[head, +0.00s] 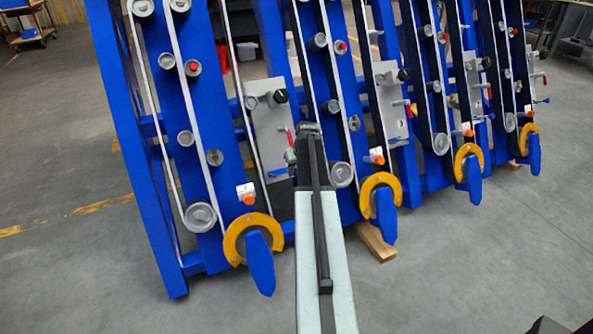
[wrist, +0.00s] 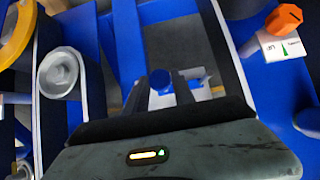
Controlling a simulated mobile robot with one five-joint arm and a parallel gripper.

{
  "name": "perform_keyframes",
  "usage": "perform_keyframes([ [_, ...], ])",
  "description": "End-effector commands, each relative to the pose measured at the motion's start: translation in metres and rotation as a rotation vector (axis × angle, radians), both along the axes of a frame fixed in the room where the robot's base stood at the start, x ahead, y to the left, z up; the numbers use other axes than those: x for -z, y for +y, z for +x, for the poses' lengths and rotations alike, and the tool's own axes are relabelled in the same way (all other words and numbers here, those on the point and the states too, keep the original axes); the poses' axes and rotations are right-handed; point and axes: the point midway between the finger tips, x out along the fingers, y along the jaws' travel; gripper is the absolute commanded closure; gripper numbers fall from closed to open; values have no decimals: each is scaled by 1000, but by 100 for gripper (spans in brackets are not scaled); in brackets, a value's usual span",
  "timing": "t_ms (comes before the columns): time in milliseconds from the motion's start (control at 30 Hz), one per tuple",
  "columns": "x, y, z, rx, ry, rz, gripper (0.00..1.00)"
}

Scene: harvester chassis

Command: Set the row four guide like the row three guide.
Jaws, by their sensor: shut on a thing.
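Blue row units stand side by side in the head view; no row numbers are readable. The nearest has a grey plate (head: 268,130) with a black knob (head: 281,96), a red handle (head: 290,138) and a small blue handle (head: 277,172). My gripper (head: 291,157) is at this plate's right edge, partly hidden by my arm. In the wrist view my gripper (wrist: 163,86) is shut on a blue round-ended handle (wrist: 160,79), with a pale bracket behind it. The second unit's plate (head: 389,110) has a similar red handle (head: 408,107) and blue handle (head: 393,143).
Yellow arcs (head: 231,243) with blue pointed ends stick out low on each unit. An orange knob (head: 248,199) sits above the nearest arc; another orange knob (wrist: 284,17) is at the wrist view's upper right. A wooden block (head: 376,243) lies beneath. The front floor is clear.

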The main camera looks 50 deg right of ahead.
Motion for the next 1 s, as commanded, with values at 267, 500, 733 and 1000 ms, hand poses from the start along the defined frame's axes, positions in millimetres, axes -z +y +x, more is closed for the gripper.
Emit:
perform_keyframes([
  [267, 0, 0, 0, 0, 1, 0, 100],
  [500, 0, 0, -1, 1, 1, 1, 100],
  [733, 0, 10, 3, -1, 2, 0, 100],
  [1000, 0, 9, 3, 0, 1, 0, 50],
])
